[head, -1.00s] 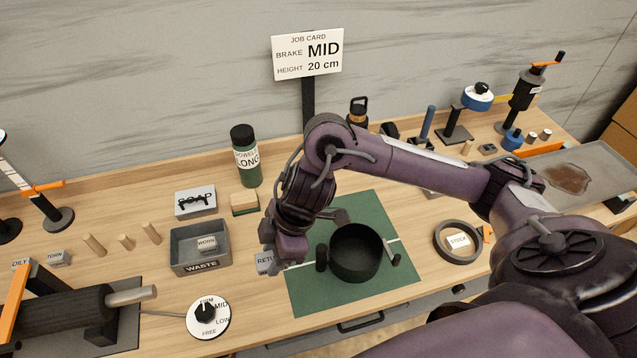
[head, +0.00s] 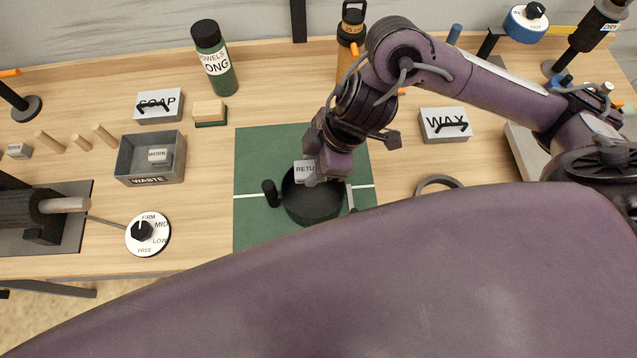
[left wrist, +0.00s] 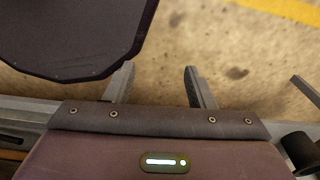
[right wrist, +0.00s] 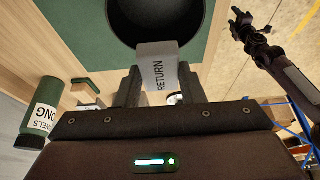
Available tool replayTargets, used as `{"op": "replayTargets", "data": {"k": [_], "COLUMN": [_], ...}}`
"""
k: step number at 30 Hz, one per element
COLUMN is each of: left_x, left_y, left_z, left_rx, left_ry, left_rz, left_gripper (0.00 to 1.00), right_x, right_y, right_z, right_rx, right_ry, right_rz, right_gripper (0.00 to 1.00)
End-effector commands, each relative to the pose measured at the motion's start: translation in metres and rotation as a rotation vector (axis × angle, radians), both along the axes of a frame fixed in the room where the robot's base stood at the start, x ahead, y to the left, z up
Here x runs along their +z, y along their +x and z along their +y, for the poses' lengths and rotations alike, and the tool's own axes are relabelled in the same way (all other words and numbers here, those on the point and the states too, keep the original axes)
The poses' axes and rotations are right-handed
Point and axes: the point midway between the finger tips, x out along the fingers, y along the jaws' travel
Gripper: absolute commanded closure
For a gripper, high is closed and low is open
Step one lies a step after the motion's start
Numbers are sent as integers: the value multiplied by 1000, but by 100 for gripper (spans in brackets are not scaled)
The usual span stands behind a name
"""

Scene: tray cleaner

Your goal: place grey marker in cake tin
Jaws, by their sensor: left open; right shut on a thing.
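The grey marker, a small block lettered RETURN (head: 305,171), is held by my right gripper (head: 322,172) over the cake tin. In the right wrist view the marker (right wrist: 157,66) is between the two fingers, its outer end in front of the tin's rim. The cake tin (head: 312,207) is a round black pan with side handles on the green mat; it also shows in the right wrist view (right wrist: 128,22). The gripper hides part of the tin's far rim. My left gripper (left wrist: 158,82) is open and empty above the floor, seen only in the left wrist view.
The green mat (head: 262,150) lies under the tin. A grey waste bin (head: 150,180) and a dial (head: 148,234) stand to the left. A green bottle (head: 215,62) and a sponge (head: 209,112) are behind. A wax box (head: 443,124) and a dark ring (head: 438,182) are to the right.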

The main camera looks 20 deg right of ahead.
Motion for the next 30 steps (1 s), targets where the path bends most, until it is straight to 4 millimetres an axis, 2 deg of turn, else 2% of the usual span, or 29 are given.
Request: {"op": "replayTargets", "data": {"k": [1, 5, 9, 14, 17, 24, 30], "left_x": [-13, -29, -43, -48, -51, -60, -60], "left_y": [-2, -4, -4, -1, 1, 2, 2], "left_z": [4, 5, -9, -24, -23, -15, -12], "left_rx": [-1, -1, -2, -7, -9, -7, -3], "left_ry": [5, 6, -11, -29, -28, -19, -16], "left_rz": [4, 7, 6, 1, -2, -3, -4], "left_gripper": [50, 50, 50, 50, 50, 50, 50], "right_x": [-22, -58, -88, -104, -111, -142, -144], "right_y": [-2, -2, -1, 0, 0, 0, 1], "right_z": [1, 0, 0, -1, -1, -1, -1], "right_rx": [-3, -3, -2, -1, 0, -1, 0], "right_ry": [2, 2, 2, 1, 0, -1, -1], "right_rz": [8, 8, 5, 0, 1, 2, -2], "right_gripper": [86, 86, 86, 86, 86, 86, 86]}}
